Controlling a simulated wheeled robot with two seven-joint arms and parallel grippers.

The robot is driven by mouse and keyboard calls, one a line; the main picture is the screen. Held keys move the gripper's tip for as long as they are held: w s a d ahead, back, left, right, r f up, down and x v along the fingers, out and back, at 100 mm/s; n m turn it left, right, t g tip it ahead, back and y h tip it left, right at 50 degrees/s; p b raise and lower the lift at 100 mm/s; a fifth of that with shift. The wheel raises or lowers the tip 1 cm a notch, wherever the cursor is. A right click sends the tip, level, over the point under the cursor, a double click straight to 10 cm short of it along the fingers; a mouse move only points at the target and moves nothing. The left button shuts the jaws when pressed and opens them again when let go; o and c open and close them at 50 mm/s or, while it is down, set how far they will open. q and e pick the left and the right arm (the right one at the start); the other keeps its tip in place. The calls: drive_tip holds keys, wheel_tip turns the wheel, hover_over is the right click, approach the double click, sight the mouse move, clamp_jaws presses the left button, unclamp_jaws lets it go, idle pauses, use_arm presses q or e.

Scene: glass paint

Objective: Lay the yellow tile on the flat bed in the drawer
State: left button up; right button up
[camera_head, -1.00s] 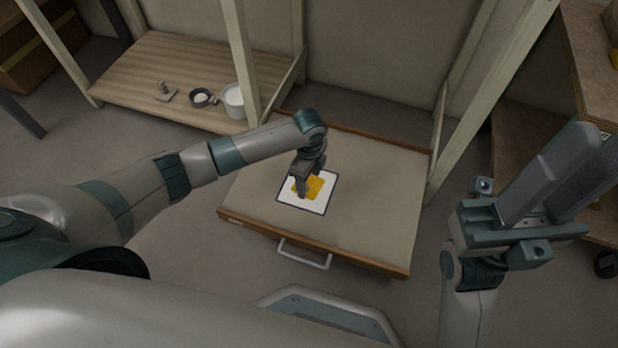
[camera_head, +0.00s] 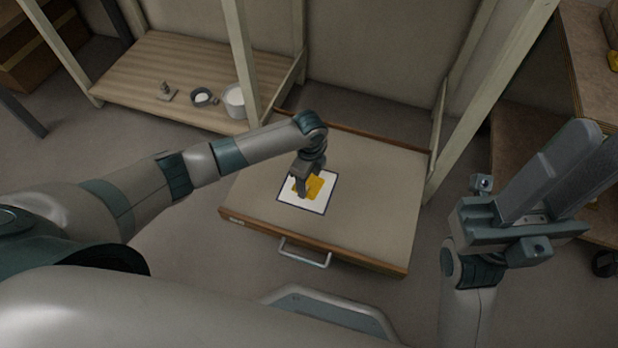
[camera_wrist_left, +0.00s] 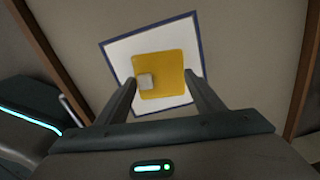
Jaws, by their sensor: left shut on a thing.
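The yellow tile (camera_head: 315,186) is a flat square over a white square with a dark blue border (camera_head: 318,206) on the pale bed of the pulled-out drawer (camera_head: 370,205). My left gripper (camera_head: 302,192) comes down on it from above. In the left wrist view, the tile (camera_wrist_left: 170,72) sits between the two fingers (camera_wrist_left: 160,82), which are shut on its sides. I cannot tell whether the tile touches the white square. My right gripper (camera_head: 565,180) is raised at the right, away from the drawer; its jaw gap is unclear.
The drawer has a brown wooden rim and a front handle (camera_head: 305,252). Pale frame posts (camera_head: 490,95) stand behind and beside it. A low wooden shelf (camera_head: 140,70) at the back left holds a white pot (camera_head: 235,100) and small items. The drawer's right half is clear.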

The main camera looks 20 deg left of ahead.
use_arm(q)
drive_tip(key=shift+p, duration=0.35)
idle(0.5)
drive_tip(key=shift+f, duration=0.3)
idle(0.8)
drive_tip(key=o, duration=1.2)
